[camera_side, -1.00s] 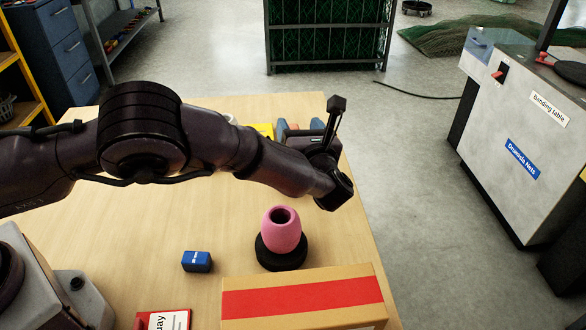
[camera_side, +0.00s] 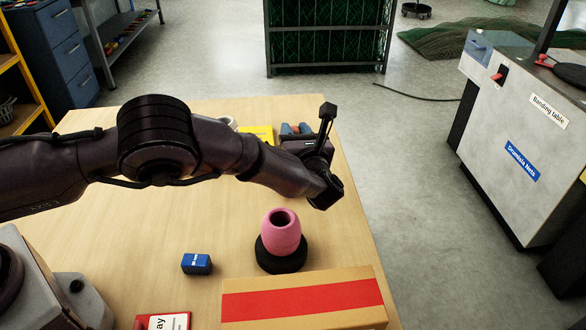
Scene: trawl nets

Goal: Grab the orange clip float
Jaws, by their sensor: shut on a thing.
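My gripper (camera_side: 295,129) is at the far right part of the wooden table, beyond my wrist. Its two blue fingertips are close together. A small patch of orange, the orange clip float (camera_side: 295,127), shows between them, and the gripper is shut on it. Most of the float is hidden by the fingers and the gripper body. I cannot tell whether it still touches the table.
A pink float (camera_side: 283,236) stands on a black base nearer the camera. A blue block (camera_side: 196,263), a cardboard box (camera_side: 250,283) with red tape and a red-and-white card (camera_side: 165,322) lie in front. A yellow item (camera_side: 259,133) is left of the gripper.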

